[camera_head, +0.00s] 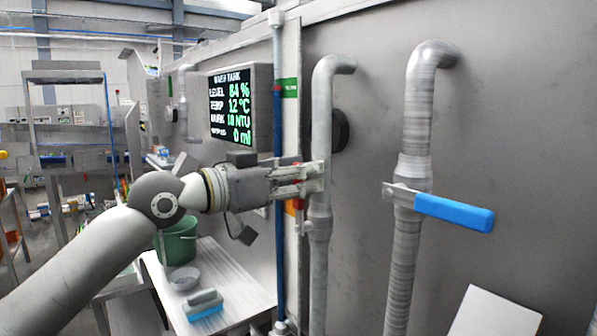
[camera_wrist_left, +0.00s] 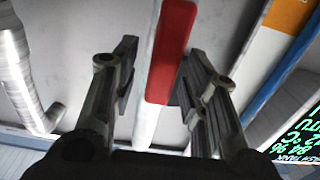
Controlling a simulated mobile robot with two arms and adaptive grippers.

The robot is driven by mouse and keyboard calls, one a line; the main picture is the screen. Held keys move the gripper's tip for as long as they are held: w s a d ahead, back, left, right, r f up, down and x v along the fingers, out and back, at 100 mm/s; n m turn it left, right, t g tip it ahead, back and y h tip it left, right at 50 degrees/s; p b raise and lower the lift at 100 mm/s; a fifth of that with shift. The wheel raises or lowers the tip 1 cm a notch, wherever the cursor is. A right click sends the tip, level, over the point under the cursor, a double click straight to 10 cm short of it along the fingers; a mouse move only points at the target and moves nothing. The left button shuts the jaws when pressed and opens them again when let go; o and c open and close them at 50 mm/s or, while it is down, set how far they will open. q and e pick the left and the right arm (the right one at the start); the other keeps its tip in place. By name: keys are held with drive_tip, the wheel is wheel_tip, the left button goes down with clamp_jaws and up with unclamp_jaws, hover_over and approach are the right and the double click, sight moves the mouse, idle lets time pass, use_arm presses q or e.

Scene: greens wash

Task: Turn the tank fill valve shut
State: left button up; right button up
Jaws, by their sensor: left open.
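In the left wrist view, a red lever handle (camera_wrist_left: 172,55) lies between the two fingers (camera_wrist_left: 160,85), with a gap on each side. In the head view the fingers mostly hide this handle; only bits of red show. A second pipe (camera_head: 411,130) to the right carries a blue lever handle (camera_head: 454,212), which points right and slightly down. No label shows which valve is the tank fill. My right gripper is out of view.
A wall display (camera_head: 232,108) reads level 84 % and 12 °C. A blue upright pipe (camera_head: 279,200) runs just left of the near pipe. Below my arm, a bench (camera_head: 235,270) holds a green bucket (camera_head: 178,245), a grey bowl (camera_head: 184,279) and a blue brush (camera_head: 204,311).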

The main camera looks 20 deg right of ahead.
use_arm(q)
clamp_jaws()
drive_tip(key=shift+s, duration=0.1)
idle(0.3)
drive_tip(key=s+d+f+m+b, duration=0.1)
drive_tip(key=s+d+f+m, duration=0.2)
drive_tip(key=s+f+m, duration=0.6)
drive_tip(key=shift+d+f+m+b, duration=0.15)
drive_tip(key=shift+f+m+b, duration=0.25)
drive_tip(key=shift+m, duration=4.2)
drive_tip(key=shift+f, duration=0.15)
unclamp_jaws()
